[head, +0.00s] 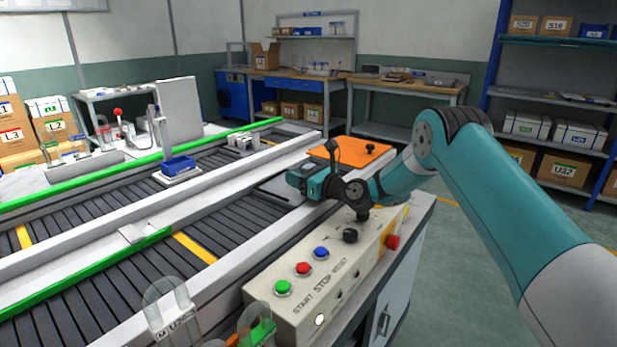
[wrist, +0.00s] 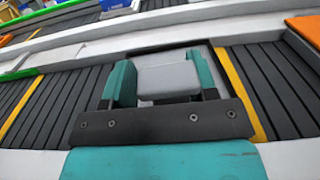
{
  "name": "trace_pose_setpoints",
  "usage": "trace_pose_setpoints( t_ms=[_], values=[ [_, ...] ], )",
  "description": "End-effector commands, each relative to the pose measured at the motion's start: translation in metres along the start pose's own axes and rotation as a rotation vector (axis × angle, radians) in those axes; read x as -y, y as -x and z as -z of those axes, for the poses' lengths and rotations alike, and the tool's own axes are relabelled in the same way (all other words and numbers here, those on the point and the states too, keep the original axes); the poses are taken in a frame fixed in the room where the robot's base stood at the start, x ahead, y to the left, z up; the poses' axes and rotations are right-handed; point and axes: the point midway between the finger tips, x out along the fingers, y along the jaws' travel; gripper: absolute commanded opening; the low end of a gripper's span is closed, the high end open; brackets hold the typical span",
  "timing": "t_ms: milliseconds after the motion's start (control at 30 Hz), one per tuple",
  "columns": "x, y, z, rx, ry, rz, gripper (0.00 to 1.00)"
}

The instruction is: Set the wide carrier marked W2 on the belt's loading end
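In the wrist view my gripper (wrist: 165,85) has its two teal fingers on either side of a light grey block (wrist: 168,78), with no clear gap at its sides. The block seems part of a grey carrier, whose darker flat plate (wrist: 207,58) shows behind the fingers. No W2 mark is readable. In the head view my gripper (head: 312,184) is low over the near belt (head: 240,215), and a dark grey plate (head: 278,193) shows beside it. Whether the plate rests on the belt or hangs just above it cannot be told.
The control box (head: 325,268) with coloured buttons stands close in front of the belt. An orange plate (head: 352,152) lies behind my gripper. A blue-topped carrier (head: 180,167) stands on the far belt. Clear upright holders (head: 168,308) are at the front. The near belt's left stretch is clear.

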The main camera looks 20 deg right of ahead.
Motion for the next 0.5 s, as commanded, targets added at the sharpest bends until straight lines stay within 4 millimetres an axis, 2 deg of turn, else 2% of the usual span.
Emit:
trace_pose_setpoints(
  t_ms=[33,100,167,500],
  values=[
    [-0.002,0.002,0.010,-0.026,-0.007,0.000,0.53],
    [-0.002,0.003,0.002,-0.027,-0.007,0.001,0.53],
    [0.000,0.016,0.007,-0.029,-0.011,0.003,0.53],
    [0.000,0.092,0.001,-0.018,-0.008,0.005,0.53]
  ],
)
